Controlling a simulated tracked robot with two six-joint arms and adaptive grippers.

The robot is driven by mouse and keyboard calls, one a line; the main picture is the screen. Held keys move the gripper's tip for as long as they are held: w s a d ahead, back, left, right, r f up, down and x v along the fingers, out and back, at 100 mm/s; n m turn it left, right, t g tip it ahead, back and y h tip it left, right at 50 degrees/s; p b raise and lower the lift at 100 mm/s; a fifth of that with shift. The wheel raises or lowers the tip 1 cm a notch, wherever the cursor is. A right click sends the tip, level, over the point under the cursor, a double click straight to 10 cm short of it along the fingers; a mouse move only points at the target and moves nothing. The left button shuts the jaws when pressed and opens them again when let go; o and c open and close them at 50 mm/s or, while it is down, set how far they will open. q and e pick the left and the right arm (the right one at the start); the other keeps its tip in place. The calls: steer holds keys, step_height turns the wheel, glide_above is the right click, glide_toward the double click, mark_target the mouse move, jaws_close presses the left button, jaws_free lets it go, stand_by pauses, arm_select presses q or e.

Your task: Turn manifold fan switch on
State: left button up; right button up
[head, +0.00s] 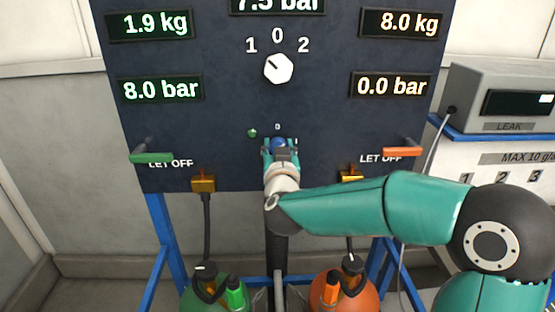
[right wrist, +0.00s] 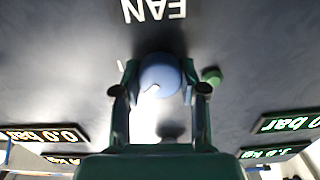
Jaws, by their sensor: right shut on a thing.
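The manifold fan switch is a blue round knob (head: 278,143) low in the middle of the dark panel (head: 225,120), with a small 0 above it. In the right wrist view, upside down, the blue knob (right wrist: 160,76) has a white mark, and the word FAN (right wrist: 155,10) is on the panel. A small green lamp (head: 252,133) is beside it; I cannot tell if it is lit. My right gripper (head: 281,152) is shut on the knob, with a finger on each side (right wrist: 160,95). It hides part of the knob. My left gripper is out of view.
A white selector knob (head: 278,68) marked 1, 0, 2 sits above. A green LET OFF lever (head: 152,157) is at left and an orange one (head: 402,151) at right. Below are green (head: 205,295) and orange (head: 335,292) cylinders. A grey leak device (head: 495,98) stands right.

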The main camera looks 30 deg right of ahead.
steer(key=m+b, duration=0.2)
steer(key=m, duration=0.1)
steer(key=m+b, duration=0.1)
steer(key=shift+f+m, duration=0.25)
steer(key=shift+m, duration=0.05)
steer(key=shift+r+m+b, duration=0.15)
steer(key=shift+m+b, duration=1.35)
steer(key=shift+m, duration=0.4)
steer(key=o, duration=1.1)
steer(key=shift+o, duration=0.2)
steer(key=v, duration=1.2)
